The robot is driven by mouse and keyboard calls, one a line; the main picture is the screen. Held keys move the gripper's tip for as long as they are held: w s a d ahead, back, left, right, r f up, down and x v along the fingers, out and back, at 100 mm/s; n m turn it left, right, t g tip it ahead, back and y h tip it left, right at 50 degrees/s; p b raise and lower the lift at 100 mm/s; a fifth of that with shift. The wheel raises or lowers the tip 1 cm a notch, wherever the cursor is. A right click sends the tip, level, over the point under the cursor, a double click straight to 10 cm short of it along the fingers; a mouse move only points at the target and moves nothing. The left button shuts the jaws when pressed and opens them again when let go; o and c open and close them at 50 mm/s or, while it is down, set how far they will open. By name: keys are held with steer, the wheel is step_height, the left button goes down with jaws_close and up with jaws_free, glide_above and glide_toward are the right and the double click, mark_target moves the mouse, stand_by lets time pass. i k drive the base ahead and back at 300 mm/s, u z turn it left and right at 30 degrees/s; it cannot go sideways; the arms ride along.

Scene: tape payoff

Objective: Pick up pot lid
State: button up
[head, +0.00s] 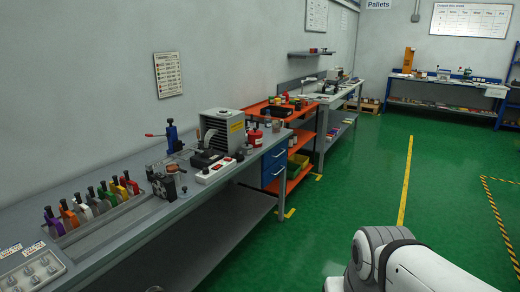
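I cannot make out a pot lid for certain in the head view. A small red pot-like container (255,137) stands near the far right end of the long grey workbench (110,246). It is too small to tell whether a lid sits on it. My gripper is not in view. Only white links of my arm show at the bottom right, over the green floor and apart from the bench.
The bench carries a row of coloured clamp-like pieces (86,209), a blue hand press (173,138), a grey vented box (222,130) and a white power strip (216,171). An orange shelf cart (299,180) stands beyond. The green floor (350,200) is clear.

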mark_target(237, 157)
steer(key=u, duration=0.25)
steer(key=i, duration=2.9)
steer(key=u, duration=0.05)
